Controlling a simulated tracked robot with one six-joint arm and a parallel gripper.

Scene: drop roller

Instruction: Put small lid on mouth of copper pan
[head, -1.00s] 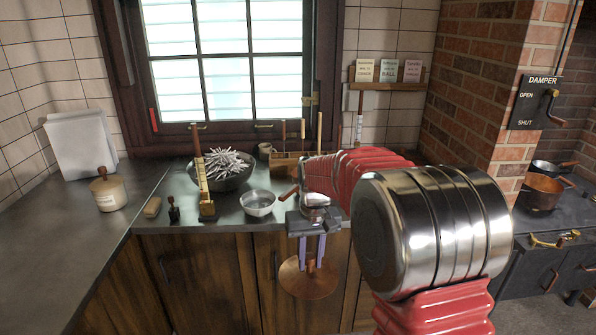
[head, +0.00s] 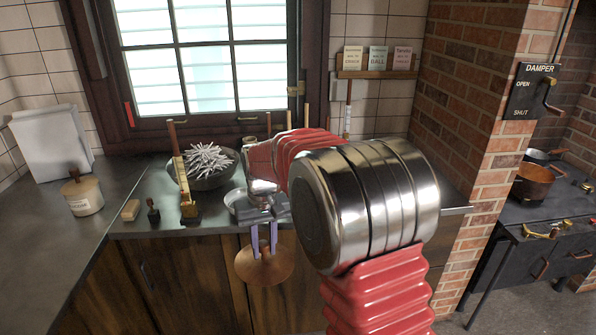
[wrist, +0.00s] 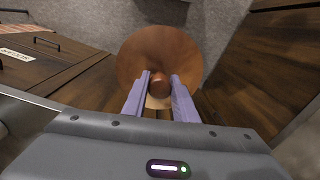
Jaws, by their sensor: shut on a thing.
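My gripper (head: 264,250) is shut on the knob of a round copper lid (head: 282,266). The lid hangs below the fingers, in front of the wooden cabinet doors and clear of the counter. In the wrist view the lid (wrist: 188,50) shows from above, its knob between the two purple fingers (wrist: 160,86). A copper pan (head: 534,180) stands on the dark stove at the far right, well away from the gripper. Its mouth shows no lid, and the brick pillar hides part of its left side.
The brick pillar (head: 470,125) stands between the counter and the stove (head: 560,220). Floor shows free before the stove.

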